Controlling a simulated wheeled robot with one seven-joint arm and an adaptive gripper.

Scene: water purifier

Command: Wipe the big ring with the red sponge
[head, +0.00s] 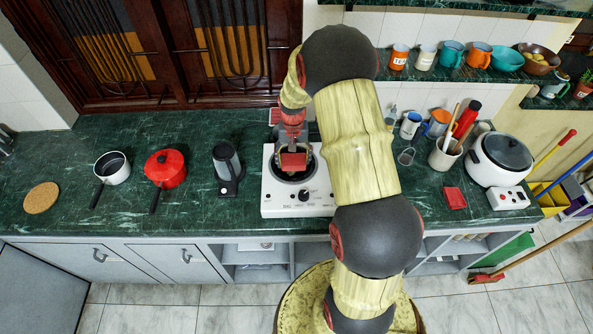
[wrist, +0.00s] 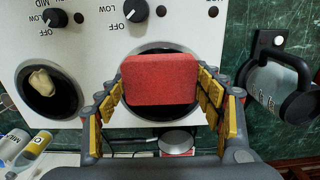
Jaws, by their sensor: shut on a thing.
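The red sponge (wrist: 160,78) is a rectangular block between the yellow-padded fingers of my gripper (wrist: 161,90), which is shut on it. In the head view the sponge (head: 293,161) is over the big ring (head: 291,178), a dark round burner on the white stove (head: 265,200). The wrist view shows the sponge covering the middle of the big ring (wrist: 150,116), with dark edges showing around it. I cannot tell whether the sponge touches the ring. The stove's smaller ring (wrist: 65,98) has a pale lump (wrist: 41,82) in it; my arm hides it in the head view.
A small red block (head: 454,198), a utensil holder (head: 444,155) and a white cooker (head: 497,158) are to the right. The counter between the pans and kettle is clear.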

